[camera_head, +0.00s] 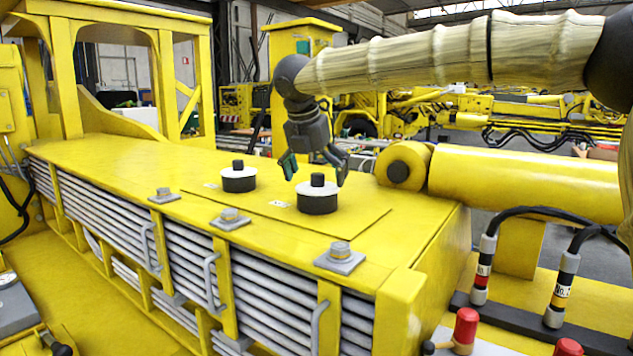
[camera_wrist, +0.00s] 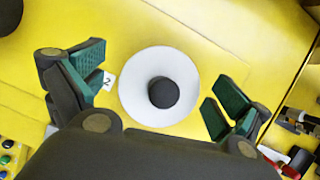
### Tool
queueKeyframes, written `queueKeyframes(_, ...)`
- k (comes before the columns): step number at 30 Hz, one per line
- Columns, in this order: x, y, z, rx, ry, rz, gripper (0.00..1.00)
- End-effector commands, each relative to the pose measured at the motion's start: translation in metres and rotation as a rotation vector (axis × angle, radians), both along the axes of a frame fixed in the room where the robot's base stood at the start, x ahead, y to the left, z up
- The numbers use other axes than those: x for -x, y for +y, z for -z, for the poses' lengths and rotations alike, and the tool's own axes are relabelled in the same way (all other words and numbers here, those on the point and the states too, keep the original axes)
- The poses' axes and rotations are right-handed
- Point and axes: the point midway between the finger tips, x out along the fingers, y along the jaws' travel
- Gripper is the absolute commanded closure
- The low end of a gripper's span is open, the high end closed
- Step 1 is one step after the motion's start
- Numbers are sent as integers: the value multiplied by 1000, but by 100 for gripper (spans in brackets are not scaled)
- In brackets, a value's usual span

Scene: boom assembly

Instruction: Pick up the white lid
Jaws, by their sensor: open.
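A round white lid (camera_wrist: 186,82) with a black knob (camera_wrist: 163,92) lies on the yellow machine top. In the head view this lid (camera_head: 307,187) sits on a dark round base, the nearer of two alike. The other lid (camera_head: 239,173) with a black knob stands to its left, farther back. My gripper (camera_head: 315,172) points down just above and behind the nearer lid. In the wrist view its green-padded fingers (camera_wrist: 152,94) are spread wide on both sides of the lid, and nothing is between them but the view of the lid.
Grey square fittings (camera_head: 341,257) line the front edge of the yellow top (camera_head: 130,160). A yellow cylinder (camera_head: 520,180) lies to the right of my gripper. Black hoses (camera_head: 487,250) and red-capped parts (camera_head: 467,326) stand at the lower right.

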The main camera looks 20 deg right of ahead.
Motion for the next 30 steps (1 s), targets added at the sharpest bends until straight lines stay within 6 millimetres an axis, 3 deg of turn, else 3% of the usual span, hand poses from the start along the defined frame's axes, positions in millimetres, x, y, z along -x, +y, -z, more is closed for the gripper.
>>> queueKeyframes(11, -3, -2, 8, 1, -1, 0, 0)
queueKeyframes(18, -3, -2, 8, 0, -1, 0, 44)
queueKeyframes(30, -3, -2, 4, 0, -3, 0, 45)
